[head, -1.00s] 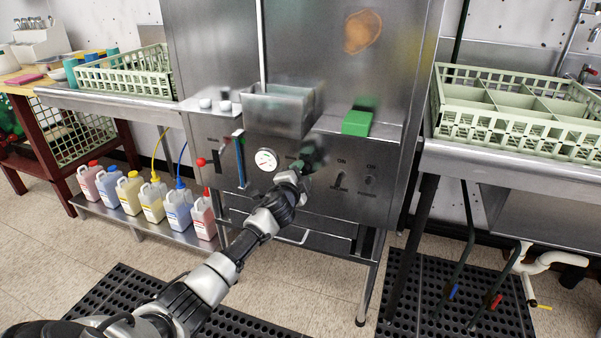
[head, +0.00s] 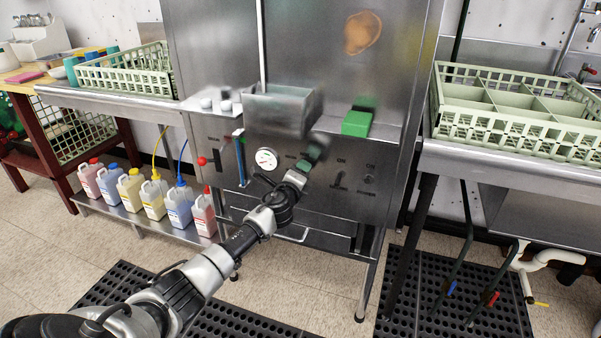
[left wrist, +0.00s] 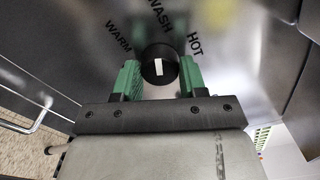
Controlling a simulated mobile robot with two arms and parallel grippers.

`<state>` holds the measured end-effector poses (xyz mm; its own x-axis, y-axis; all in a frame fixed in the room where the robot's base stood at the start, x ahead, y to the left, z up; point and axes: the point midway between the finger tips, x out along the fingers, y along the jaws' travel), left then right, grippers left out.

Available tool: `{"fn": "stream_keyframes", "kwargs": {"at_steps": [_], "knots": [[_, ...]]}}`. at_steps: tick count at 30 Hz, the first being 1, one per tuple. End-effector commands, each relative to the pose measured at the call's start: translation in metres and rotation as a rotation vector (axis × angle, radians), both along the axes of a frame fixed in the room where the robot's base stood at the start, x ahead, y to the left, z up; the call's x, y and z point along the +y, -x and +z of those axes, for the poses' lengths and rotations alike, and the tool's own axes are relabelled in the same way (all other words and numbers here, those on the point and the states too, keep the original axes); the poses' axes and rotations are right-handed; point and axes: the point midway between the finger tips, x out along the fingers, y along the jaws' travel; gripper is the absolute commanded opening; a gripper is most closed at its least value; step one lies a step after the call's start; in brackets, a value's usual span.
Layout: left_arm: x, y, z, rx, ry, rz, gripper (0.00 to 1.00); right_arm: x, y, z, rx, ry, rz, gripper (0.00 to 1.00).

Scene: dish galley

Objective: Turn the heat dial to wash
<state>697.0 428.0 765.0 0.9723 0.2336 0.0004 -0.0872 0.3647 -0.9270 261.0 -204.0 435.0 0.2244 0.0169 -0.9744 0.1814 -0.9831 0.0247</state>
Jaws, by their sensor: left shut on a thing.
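The heat dial (left wrist: 158,54) is a round black knob with a short white mark, seen in the left wrist view. The labels WARM (left wrist: 118,37), WASH (left wrist: 158,16) and HOT (left wrist: 194,44) are printed around it on the steel panel. The white mark stands nearly upright in the picture, roughly in line with WASH. My left gripper (head: 311,156) is at the machine's front panel, and its green fingers sit on either side of the dial, shut on it. In the head view the gripper hides the dial. My right gripper is not in view.
A round gauge (head: 266,159) and a red-knobbed lever (head: 202,161) are left of my gripper on the panel. A green block (head: 356,122) sits on the ledge above right. Switches (head: 339,180) are to the right, and a bar handle (head: 294,238) is below.

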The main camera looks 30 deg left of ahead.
Motion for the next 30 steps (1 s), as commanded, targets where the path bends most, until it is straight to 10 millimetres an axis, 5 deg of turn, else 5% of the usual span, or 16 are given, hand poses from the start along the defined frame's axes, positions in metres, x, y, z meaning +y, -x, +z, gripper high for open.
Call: {"fn": "stream_keyframes", "kwargs": {"at_steps": [22,23,24,27,30], "knots": [[-0.0008,0.0003,-0.0022,0.023,-0.082,-0.001,0.18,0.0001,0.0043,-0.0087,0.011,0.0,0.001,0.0],[-0.0008,0.0003,-0.0023,0.023,-0.082,-0.001,0.47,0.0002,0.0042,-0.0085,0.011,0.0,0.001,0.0],[-0.0007,0.0003,-0.0022,0.023,-0.082,-0.001,0.53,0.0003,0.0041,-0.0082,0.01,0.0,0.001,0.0],[-0.0006,0.0002,-0.0017,0.022,-0.082,-0.001,0.67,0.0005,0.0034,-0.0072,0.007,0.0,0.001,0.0],[-0.0004,0.0001,-0.0011,0.021,-0.082,-0.001,0.67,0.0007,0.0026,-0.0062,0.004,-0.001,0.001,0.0]]}}
